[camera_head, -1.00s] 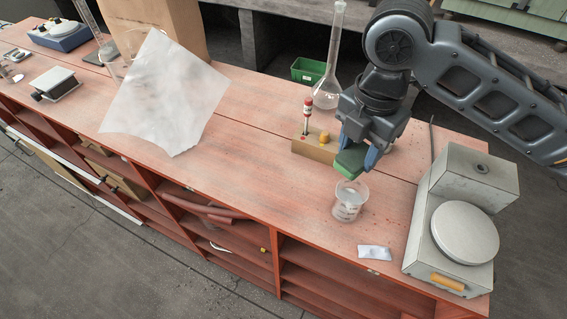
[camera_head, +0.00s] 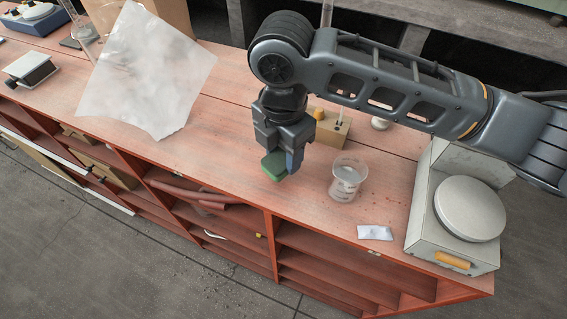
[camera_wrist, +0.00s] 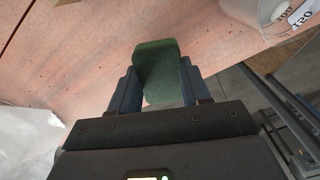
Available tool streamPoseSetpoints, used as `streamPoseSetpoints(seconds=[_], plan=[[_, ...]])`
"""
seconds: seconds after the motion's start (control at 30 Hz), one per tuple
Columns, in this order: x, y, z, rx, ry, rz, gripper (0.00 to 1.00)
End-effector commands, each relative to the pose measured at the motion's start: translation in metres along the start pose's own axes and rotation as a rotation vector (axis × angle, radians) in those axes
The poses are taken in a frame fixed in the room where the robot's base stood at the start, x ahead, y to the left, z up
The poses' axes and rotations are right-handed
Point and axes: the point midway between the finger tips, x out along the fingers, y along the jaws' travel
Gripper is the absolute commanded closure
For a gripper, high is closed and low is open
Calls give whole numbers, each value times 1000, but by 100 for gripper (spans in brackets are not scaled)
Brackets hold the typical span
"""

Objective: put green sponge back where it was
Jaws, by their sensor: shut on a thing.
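The green sponge (camera_head: 273,166) is held between the fingers of my gripper (camera_head: 281,160), over the front part of the red bench top (camera_head: 225,150), left of the beaker. In the wrist view the sponge (camera_wrist: 160,72) sticks out beyond the two fingers of my gripper (camera_wrist: 157,90), with bench surface beyond it. The sponge seems to be above the bench; the exact gap cannot be told.
A plastic beaker (camera_head: 346,180) stands right of the sponge. A wooden block holder (camera_head: 329,130) is behind my gripper. A white hotplate (camera_head: 468,209) and a small white packet (camera_head: 375,233) are at right. A white sheet (camera_head: 150,72) stands at left. Bench between sheet and gripper is clear.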

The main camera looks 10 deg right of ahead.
Motion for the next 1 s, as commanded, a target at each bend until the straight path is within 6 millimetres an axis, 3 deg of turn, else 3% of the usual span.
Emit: streamPoseSetpoints(seconds=[0.23,0.7,0.73,1.0], plan=[[34,0,1,0,-1,0,86],[39,0,0,0,1,-1,86],[38,0,0,0,0,0,50],[38,0,0,0,0,0,28]])
